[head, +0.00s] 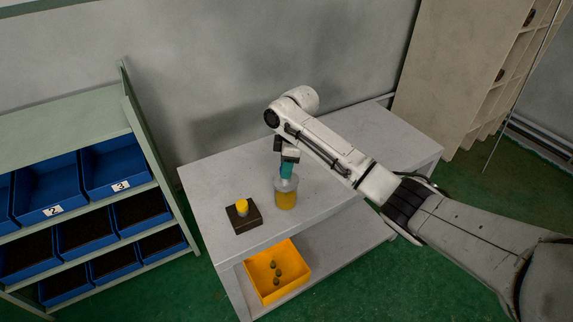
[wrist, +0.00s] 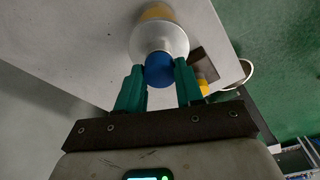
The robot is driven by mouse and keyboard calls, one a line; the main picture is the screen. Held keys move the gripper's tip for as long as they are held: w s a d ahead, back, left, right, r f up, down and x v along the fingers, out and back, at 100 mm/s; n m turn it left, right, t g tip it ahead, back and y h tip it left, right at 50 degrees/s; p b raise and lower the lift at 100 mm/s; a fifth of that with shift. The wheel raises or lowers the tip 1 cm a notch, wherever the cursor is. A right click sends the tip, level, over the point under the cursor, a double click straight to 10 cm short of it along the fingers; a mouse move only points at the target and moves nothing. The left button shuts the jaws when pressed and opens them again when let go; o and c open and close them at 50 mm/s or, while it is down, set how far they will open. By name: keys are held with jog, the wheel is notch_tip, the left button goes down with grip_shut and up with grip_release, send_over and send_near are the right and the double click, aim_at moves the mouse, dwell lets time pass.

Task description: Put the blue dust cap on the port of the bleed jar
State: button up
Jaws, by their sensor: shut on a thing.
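The bleed jar (head: 286,199) stands upright on the grey table, clear above and amber-yellow below. In the wrist view its pale round top (wrist: 159,38) faces me. My gripper (head: 287,170) is directly above the jar, its green fingers pointing down. In the wrist view the fingers of my gripper (wrist: 160,78) are shut on the blue dust cap (wrist: 159,69), one on each side. The cap lines up with the middle of the jar's top and overlaps it in that view. The port is hidden behind the cap, and I cannot tell whether they touch.
A dark block (head: 244,219) with a yellow piece (head: 242,206) on it stands left of the jar. An orange bin (head: 256,273) with several dark round pieces sits on the table's lower shelf. A rack of blue bins (head: 117,172) stands at left. The table's right side is clear.

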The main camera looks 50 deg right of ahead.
jog(key=shift+f, duration=0.25)
jog(key=o, duration=1.1)
jog(key=shift+r, duration=0.15)
notch_tip(320, 180, up, 10)
jog(key=s+d+b, duration=0.1)
jog(key=shift+r, duration=0.2)
jog(key=shift+d, duration=0.1)
